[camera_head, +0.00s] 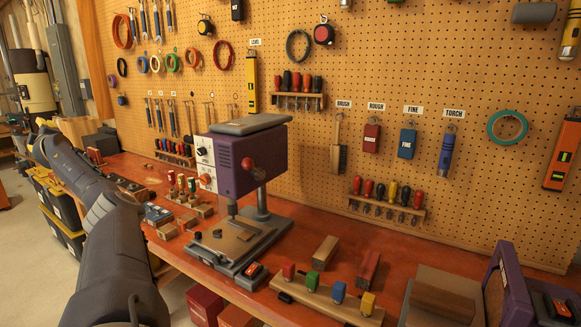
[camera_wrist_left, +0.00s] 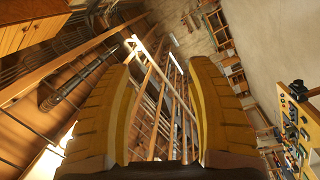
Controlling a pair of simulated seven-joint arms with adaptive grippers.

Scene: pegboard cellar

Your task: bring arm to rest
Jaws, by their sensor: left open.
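My left arm (camera_head: 115,260) enters the head view at the lower left and reaches up and away toward the far left, beyond the left side of the bench. Its far end is small there and its fingers are hard to make out. In the left wrist view my left gripper (camera_wrist_left: 160,68) has its two yellow fingers spread wide with nothing between them. Past the fingers are beams, a slatted frame and wall, with no object close. My right arm and gripper are in neither view.
The red-brown workbench (camera_head: 325,290) carries a purple drill press (camera_head: 245,160), several small blocks, and a wooden strip with coloured clamps (camera_head: 325,300). A pegboard (camera_head: 400,60) with hanging tools stands behind. Yellow-lidded bins (camera_head: 60,205) stand below the left arm. The floor (camera_head: 25,270) at left looks clear.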

